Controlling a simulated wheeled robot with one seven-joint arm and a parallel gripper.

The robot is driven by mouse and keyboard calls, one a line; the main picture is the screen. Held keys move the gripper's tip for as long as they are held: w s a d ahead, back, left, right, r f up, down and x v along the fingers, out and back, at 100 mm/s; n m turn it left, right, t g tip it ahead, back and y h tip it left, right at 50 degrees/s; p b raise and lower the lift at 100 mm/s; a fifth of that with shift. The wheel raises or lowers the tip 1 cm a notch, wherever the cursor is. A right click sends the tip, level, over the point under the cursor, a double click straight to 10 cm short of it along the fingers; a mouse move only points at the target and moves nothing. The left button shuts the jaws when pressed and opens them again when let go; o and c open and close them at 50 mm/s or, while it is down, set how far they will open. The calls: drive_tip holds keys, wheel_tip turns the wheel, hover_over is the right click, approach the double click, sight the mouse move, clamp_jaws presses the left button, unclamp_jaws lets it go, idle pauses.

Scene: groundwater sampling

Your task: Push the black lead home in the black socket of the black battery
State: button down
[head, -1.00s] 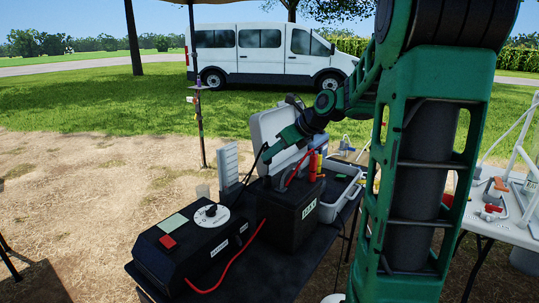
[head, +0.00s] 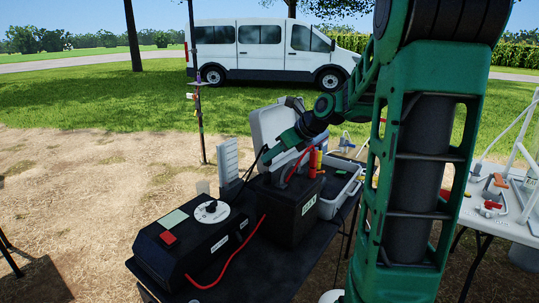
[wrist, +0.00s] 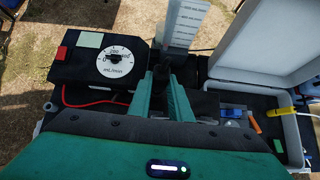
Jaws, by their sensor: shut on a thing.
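The black battery (head: 292,214) stands on the dark table, with a white label on its front. A red lead (head: 240,262) loops from the pump control box (head: 182,255) to the battery's top, beside red and yellow upright parts. My gripper (head: 267,158) is above the battery's left rear top edge, tilted down, and is shut on the black lead. The lead's dark plug (wrist: 162,72) shows between the fingertips in the wrist view. In the head view the lead is a thin dark line at the fingertips. The black socket is hidden, so I cannot tell how far in the plug is.
A white graduated board (head: 228,162) stands behind the control box. An open grey case (head: 338,200) with its lid up is right of the battery. A white table (head: 500,210) with fittings is at the far right. A van (head: 265,50) is far behind.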

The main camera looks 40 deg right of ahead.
drive_tip(key=shift+f, duration=1.1)
drive_tip(key=c, duration=1.5)
unclamp_jaws()
drive_tip(key=shift+c, duration=0.2)
drive_tip(key=v, duration=1)
drive_tip(key=shift+s+r, duration=0.25)
drive_tip(key=shift+s, duration=0.05)
drive_tip(key=shift+f, duration=0.1)
